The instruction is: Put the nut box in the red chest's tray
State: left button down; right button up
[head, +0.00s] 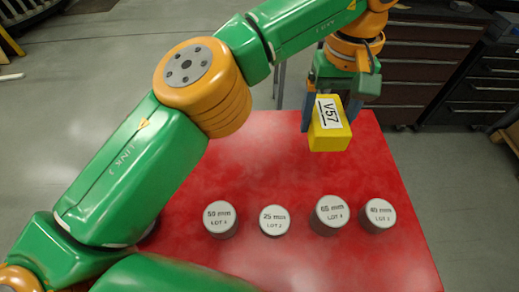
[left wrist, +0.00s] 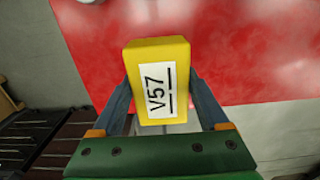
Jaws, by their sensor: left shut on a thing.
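I cannot tell from the label alone what is inside. In the left wrist view, the box (left wrist: 157,60) sits between the two blue-grey fingers of my left gripper (left wrist: 160,92). The box is above the far edge of the red table. A chest with dark red drawers (head: 415,68) stands on the floor beyond the table. Its tray cannot be made out. My right gripper is not in view.
The red table (head: 290,175) bears a row of grey cylinders, including one marked 25 mm (head: 274,221) and one marked 65 mm (head: 330,215). A black drawer cabinet (head: 485,90) stands right of the dark red one. The table's far part is clear.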

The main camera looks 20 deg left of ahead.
pick_arm(q)
jog(key=s+a+f+b, duration=0.1)
jog(key=a+f+b, duration=0.1)
jog(key=b, duration=0.2)
jog(key=shift+s, duration=0.2)
jog(key=s+a+f+b, duration=0.2)
jog(key=s+a+b, duration=0.1)
jog(key=s+a, duration=0.25)
send_over(249, 186)
notch_tip(249, 186, down, 5)
jog(key=shift+w+f, duration=0.1)
jog(key=shift+w, duration=0.05)
jog(key=shift+s+f+b, duration=0.2)
jog(key=shift+f+b, duration=0.15)
jog(key=shift+f, duration=0.85)
jog(key=shift+w+f, duration=0.1)
jog(key=shift+f, duration=0.3)
jog(key=shift+w, duration=0.1)
jog(key=shift+f, duration=0.15)
grip_release()
